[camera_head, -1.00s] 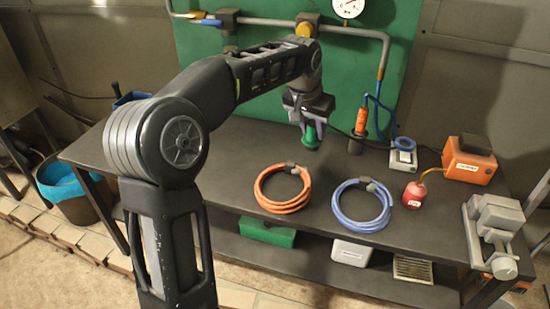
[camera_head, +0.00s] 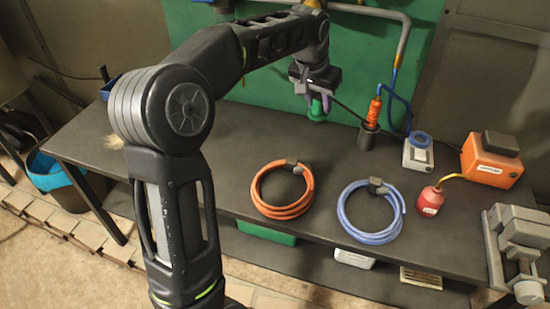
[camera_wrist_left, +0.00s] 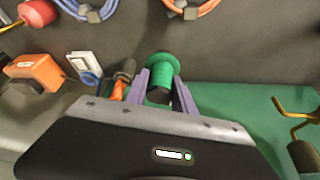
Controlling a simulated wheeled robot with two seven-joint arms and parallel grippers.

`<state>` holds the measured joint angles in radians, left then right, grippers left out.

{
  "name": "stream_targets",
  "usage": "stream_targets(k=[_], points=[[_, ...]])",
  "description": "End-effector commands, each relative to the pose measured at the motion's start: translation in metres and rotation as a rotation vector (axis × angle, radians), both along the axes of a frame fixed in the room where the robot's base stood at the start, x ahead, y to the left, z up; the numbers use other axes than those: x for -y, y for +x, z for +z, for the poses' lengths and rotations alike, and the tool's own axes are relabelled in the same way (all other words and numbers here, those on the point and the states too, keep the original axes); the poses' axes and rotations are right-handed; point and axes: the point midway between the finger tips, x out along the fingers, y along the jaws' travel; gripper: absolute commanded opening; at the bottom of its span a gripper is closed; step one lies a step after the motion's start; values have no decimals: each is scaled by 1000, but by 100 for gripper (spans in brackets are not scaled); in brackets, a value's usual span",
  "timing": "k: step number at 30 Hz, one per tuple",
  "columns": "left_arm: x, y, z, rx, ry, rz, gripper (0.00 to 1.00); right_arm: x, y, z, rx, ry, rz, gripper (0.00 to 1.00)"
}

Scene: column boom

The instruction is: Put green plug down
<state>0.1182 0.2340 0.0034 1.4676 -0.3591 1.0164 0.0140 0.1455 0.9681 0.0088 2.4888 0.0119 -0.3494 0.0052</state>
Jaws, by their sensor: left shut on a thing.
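The green plug (camera_head: 317,108) is held in my left gripper (camera_head: 318,97) at the back of the dark workbench, in front of the green panel. In the left wrist view the round green plug (camera_wrist_left: 161,66) sits between the two purple fingers of my left gripper (camera_wrist_left: 160,84), which are shut on it. In the head view the plug's lower end is close to the bench top; I cannot tell whether it touches. My right gripper is not in view.
An orange hose coil (camera_head: 283,203) and a blue hose coil (camera_head: 369,225) lie on the bench (camera_head: 235,160). An orange plug (camera_head: 374,110) stands in a dark holder to the right. A red can (camera_head: 429,202), an orange box (camera_head: 491,163) and a grey vise (camera_head: 520,244) are further right. The left bench top is clear.

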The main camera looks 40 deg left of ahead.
Motion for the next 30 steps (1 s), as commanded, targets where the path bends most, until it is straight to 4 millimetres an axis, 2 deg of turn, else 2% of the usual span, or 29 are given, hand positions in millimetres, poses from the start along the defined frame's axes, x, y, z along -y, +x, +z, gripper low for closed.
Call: stream_targets(k=[1,16,30], points=[[0,0,-11,2,0,0,0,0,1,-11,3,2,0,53],[0,0,-79,2,0,0,0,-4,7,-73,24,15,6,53],[0,0,-82,1,0,0,0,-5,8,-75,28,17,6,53]])
